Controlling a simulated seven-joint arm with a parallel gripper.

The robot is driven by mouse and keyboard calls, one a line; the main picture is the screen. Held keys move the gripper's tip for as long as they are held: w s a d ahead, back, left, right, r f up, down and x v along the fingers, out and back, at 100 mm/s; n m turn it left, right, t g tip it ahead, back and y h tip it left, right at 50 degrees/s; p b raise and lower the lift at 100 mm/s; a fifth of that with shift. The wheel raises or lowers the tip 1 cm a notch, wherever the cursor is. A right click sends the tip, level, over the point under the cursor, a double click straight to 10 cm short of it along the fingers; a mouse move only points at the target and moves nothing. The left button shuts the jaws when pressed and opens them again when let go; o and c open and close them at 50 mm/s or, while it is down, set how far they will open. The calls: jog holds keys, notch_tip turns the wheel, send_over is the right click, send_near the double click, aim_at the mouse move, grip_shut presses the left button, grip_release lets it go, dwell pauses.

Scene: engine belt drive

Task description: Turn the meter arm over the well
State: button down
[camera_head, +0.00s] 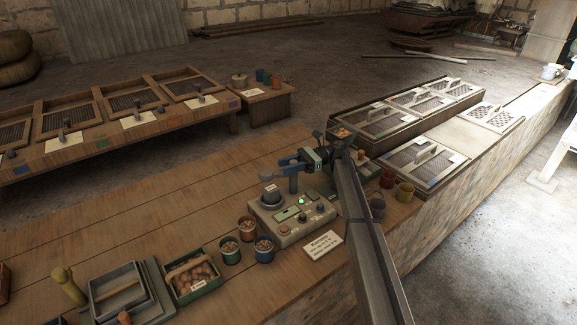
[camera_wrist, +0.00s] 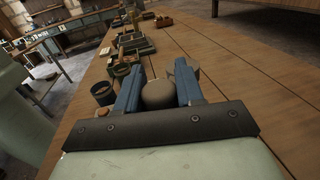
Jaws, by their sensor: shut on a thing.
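The meter (camera_head: 292,218) is a pale grey-green box on the wooden bench, with a lit green button, small displays and knobs on its face. A dark round part (camera_head: 270,198) with a small label stands on its left side; I cannot tell if this is the well. An upright post (camera_head: 293,184) rises from the back of the meter. My gripper (camera_head: 290,161) reaches in from the right above this post. In the wrist view its blue fingers are shut on a rounded grey-brown knob (camera_wrist: 158,94), apparently the meter arm's top. The rest of the arm is hidden.
Cups with contents (camera_head: 247,229) stand close to the meter's left front. A printed card (camera_head: 323,245) lies in front. A green box of brown lumps (camera_head: 193,278) and grey trays (camera_head: 120,290) sit further left. Mesh-lidded boxes (camera_head: 420,165) lie to the right. Bare bench is behind the meter.

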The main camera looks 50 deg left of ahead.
jog(key=c, duration=0.8)
grip_release()
jog(key=shift+r, duration=5)
